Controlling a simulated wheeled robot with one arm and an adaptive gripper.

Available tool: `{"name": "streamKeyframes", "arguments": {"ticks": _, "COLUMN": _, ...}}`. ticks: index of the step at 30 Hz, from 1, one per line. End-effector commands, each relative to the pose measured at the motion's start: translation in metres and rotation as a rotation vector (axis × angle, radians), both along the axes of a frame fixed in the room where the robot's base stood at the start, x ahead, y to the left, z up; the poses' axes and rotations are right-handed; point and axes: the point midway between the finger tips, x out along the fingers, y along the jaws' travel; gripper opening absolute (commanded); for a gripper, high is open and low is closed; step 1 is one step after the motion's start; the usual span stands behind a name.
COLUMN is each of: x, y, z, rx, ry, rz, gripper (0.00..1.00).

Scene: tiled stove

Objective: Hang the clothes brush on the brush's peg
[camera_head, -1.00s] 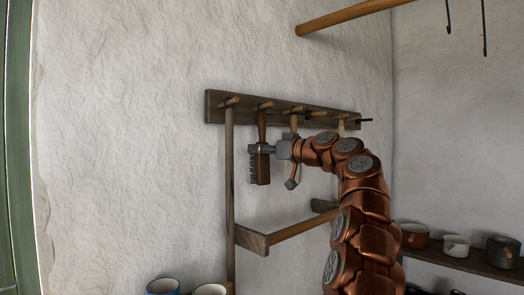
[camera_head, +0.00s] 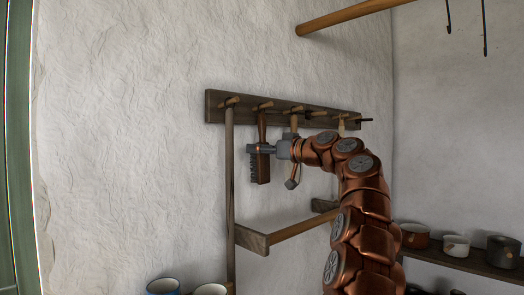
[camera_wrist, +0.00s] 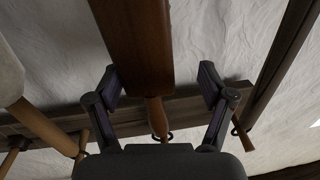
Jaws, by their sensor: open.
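The clothes brush (camera_head: 263,166), with a brown wooden back, dark bristles on its left side and a slim handle, hangs nearly upright against the wall, handle up. My gripper (camera_head: 262,149) is open at the brush, around where handle and back meet. In the wrist view the brush (camera_wrist: 136,45) lies between the spread fingers (camera_wrist: 160,90), with gaps visible on both sides.
More pegs line the rail. A long stick (camera_head: 229,190) hangs to the left, and a wooden-handled tool (camera_head: 293,182) hangs close right, behind my gripper. A wooden bracket bar (camera_head: 300,228) juts out below. Mugs (camera_head: 456,246) stand on a shelf at right. The left wall is clear.

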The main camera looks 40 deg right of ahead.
Motion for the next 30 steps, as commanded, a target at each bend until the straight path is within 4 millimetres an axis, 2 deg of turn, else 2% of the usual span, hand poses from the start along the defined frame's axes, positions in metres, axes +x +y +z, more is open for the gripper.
{"name": "streamKeyframes", "arguments": {"ticks": 8, "x": -0.001, "y": 0.000, "z": 0.000, "rx": 0.000, "ry": 0.000, "rz": 0.000, "gripper": 0.82}}
{"name": "streamKeyframes", "arguments": {"ticks": 14, "x": -0.012, "y": -0.003, "z": 0.001, "rx": -0.001, "ry": -0.001, "rz": -0.001, "gripper": 0.82}}
{"name": "streamKeyframes", "arguments": {"ticks": 20, "x": -0.034, "y": -0.007, "z": 0.001, "rx": 0.001, "ry": -0.002, "rz": 0.002, "gripper": 0.82}}
{"name": "streamKeyframes", "arguments": {"ticks": 30, "x": -0.086, "y": -0.021, "z": 0.002, "rx": 0.001, "ry": -0.003, "rz": 0.000, "gripper": 0.82}}
